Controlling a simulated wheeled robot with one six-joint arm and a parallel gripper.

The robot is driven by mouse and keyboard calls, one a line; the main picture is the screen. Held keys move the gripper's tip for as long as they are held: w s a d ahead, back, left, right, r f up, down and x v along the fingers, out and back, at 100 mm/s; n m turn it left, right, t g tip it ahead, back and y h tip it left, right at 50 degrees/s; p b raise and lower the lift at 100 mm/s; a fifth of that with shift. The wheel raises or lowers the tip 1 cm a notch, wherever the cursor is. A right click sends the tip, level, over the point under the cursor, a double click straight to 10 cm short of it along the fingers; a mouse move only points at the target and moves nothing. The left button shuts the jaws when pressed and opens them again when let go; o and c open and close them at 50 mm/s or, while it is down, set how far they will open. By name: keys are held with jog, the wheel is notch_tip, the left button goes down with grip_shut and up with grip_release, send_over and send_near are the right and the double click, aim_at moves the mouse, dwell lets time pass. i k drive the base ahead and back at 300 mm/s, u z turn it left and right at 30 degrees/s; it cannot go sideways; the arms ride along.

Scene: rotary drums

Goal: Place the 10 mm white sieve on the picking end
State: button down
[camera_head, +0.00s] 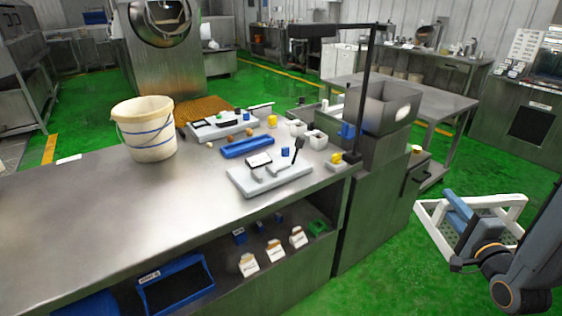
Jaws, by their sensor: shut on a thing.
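The white sieve (427,222) is a pale rectangular frame with a perforated bottom, at the lower right of the head view. It is held above the green floor, to the right of the steel bench. My gripper (466,220) reaches over the frame from the lower right and is shut on the sieve. Its fingertips and exact grip are hard to make out. The sieve's size marking cannot be read. Which surface is the picking end cannot be told from this view.
The near steel bench (85,215) bears a white bucket (147,135), a blue tray (247,147) and small instruments. A grey hopper-like box (385,108) stands at its right end. Another steel table (440,100) is behind. Green floor between bench and arm is clear.

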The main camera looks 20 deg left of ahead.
aim_at(166, 206)
jog(key=u, duration=1.25)
